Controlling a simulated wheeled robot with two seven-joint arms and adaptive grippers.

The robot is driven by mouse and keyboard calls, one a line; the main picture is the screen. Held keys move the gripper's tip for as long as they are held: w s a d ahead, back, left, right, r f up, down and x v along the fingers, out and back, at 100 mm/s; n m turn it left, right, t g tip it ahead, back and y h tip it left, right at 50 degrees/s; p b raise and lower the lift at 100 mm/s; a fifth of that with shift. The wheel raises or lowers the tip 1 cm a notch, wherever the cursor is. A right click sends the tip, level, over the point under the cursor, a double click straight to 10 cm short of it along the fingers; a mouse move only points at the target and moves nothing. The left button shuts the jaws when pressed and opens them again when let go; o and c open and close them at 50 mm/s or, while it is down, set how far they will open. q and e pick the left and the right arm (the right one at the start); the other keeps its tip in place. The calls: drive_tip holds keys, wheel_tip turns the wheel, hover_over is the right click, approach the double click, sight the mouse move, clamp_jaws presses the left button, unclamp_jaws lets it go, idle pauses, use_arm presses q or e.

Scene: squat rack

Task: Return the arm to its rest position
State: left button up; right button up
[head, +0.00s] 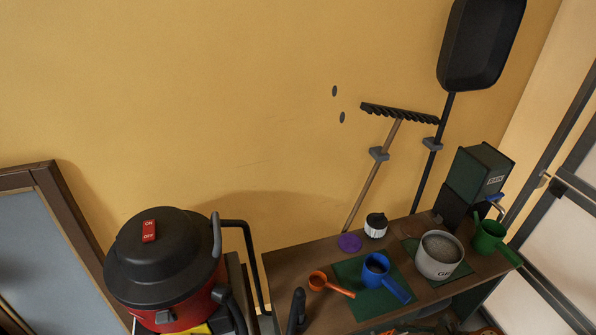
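Neither of my grippers can be made out in the head view, and no arm clearly shows. A dark upright shape (297,311) rises at the bottom edge, in front of the bench; I cannot tell what it is. What my grippers hold, if anything, is hidden.
A red and black vacuum (165,260) stands at left beside a black handle (245,250). A rake (385,155) hangs behind.

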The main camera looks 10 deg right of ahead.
drive_tip(key=w+d+f+m+t+h, duration=0.2)
drive_tip(key=d+f+m+t+h, duration=0.2)
drive_tip(key=d+f+m, duration=1)
drive_tip(key=s+d+f+m+g+h, duration=0.1)
drive_tip(key=s+d+f+m+h, duration=0.15)
drive_tip(key=f+m, duration=0.35)
drive_tip(key=s+d+f+m+h, duration=0.1)
drive_tip(key=s+f+m+h, duration=0.15)
drive_tip(key=f+m, duration=0.35)
drive_tip(key=s+a+f+m+g, duration=0.2)
drive_tip(key=s+a+f+m, duration=0.2)
drive_tip(key=s+f+m, duration=0.4)
drive_tip(key=s+a+f+m+g, duration=0.25)
drive_tip(key=s+f, duration=0.35)
drive_tip(key=f, duration=0.4)
drive_tip(key=s+a+f+m+g, duration=0.2)
drive_tip(key=s+a+f+m, duration=0.2)
drive_tip(key=a, duration=0.4)
drive_tip(key=s+a+f+m+g+y, duration=0.1)
drive_tip(key=s+a+f+m+g, duration=0.1)
drive_tip(key=s+a+f+m, duration=0.2)
drive_tip(key=s+a+f, duration=0.2)
drive_tip(key=s+a, duration=0.2)
drive_tip(key=s, duration=0.1)
drive_tip(key=shift+s, duration=0.2)
drive_tip(key=shift+a, duration=0.1)
